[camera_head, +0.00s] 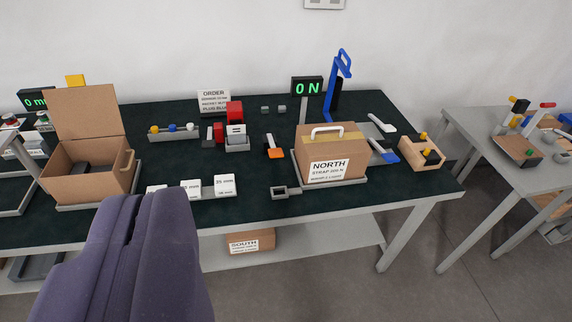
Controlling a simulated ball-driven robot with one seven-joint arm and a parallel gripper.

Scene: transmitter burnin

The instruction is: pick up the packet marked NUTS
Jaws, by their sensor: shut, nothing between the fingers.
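I cannot read NUTS on anything in view, so I cannot pick out the packet. Small white labelled pieces (224,186) stand along the front edge of the dark table; one reads 35 mm. A small grey-and-white item (236,136) with a label too small to read stands mid-table, by a red block (234,112). My gripper (138,200) is the purple-grey shape at lower left, shut and empty. It appears in front of the table's front edge and hides part of it.
An open cardboard box (88,172) stands at left. A closed carton marked NORTH (329,170) sits on a tray at right. A blue upright tool (341,72) rises behind it. A carton marked SOUTH (250,241) is on the lower shelf. Another table (480,165) stands right.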

